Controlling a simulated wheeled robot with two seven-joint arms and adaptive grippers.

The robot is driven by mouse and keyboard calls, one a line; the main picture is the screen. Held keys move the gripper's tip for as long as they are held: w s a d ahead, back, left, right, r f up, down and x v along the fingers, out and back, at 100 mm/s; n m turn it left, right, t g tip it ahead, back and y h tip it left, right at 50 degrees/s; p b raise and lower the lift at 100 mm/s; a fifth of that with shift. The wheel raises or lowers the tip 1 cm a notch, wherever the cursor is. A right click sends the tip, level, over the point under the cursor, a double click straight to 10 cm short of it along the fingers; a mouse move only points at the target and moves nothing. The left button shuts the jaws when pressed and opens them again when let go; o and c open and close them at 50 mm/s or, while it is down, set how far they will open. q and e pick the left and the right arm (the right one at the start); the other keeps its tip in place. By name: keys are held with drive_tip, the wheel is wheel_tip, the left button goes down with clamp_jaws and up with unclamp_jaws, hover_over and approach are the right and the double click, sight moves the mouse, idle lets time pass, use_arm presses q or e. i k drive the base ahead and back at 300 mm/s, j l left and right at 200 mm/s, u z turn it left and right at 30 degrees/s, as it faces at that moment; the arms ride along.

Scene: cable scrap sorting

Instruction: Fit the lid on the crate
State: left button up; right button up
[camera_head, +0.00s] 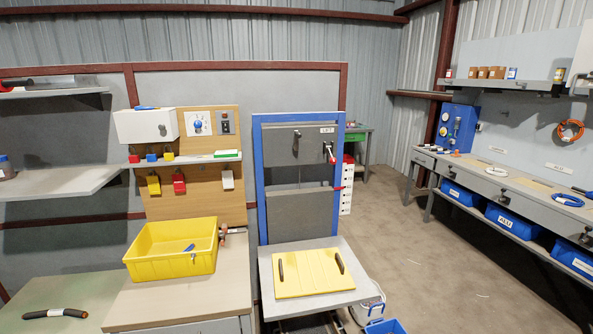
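A yellow open crate (150,270) stands on the bench at the centre left, its open top up. A small blue item (190,247) shows at the crate, but I cannot tell what it is. A flat yellow panel with two dark handles, which looks like the lid (312,281), lies flat on the grey platform of the blue-framed lift. The lid is to the right of the crate and apart from it. Neither of my grippers shows in this view.
The blue-framed lift (263,190) stands behind its grey platform (359,284). A red-handled tool (223,231) lies beside the crate. A dark cable piece (55,313) lies on the left table. A blue bin (384,326) is at the bottom. The floor at right is mostly clear.

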sight(156, 253)
drive_tip(key=j+z, duration=0.2)
drive_tip(key=j, duration=0.35)
drive_tip(key=j+z, duration=0.2)
drive_tip(key=j, duration=0.3)
drive_tip(key=j+z, duration=0.2)
drive_tip(key=j, duration=0.35)
drive_tip(key=k+j+z, duration=0.15)
drive_tip(key=j, duration=0.35)
drive_tip(key=k+j+z, duration=0.2)
drive_tip(key=j, duration=0.35)
drive_tip(key=i, duration=0.1)
